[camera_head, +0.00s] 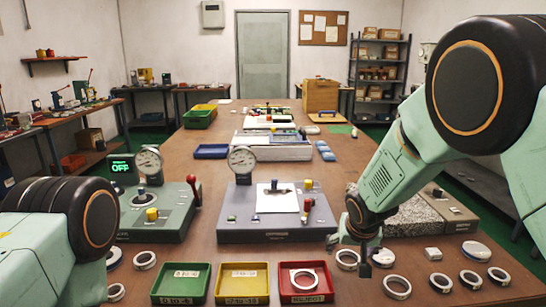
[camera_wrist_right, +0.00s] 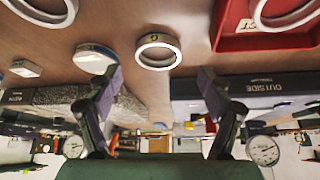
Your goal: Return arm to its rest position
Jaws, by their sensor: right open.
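My right gripper (camera_head: 365,252) hangs low over the table, to the right of the red tray (camera_head: 327,291). In the right wrist view my right gripper (camera_wrist_right: 158,76) has its two fingers wide apart with nothing held between them. A bearing ring (camera_wrist_right: 158,51) lies on the table beyond the fingertips, apart from them. My right arm (camera_head: 405,160) reaches in from the right, bent at a large dark joint. My left arm (camera_head: 60,225) shows at the lower left, but its gripper is outside the picture.
A ring (camera_head: 304,279) lies in the red tray; yellow (camera_head: 242,299) and green (camera_head: 180,299) trays stand left of it. Several loose rings, such as one at the front (camera_head: 397,287), lie around my right gripper. Gauge stations (camera_head: 275,232) (camera_head: 150,225) stand behind.

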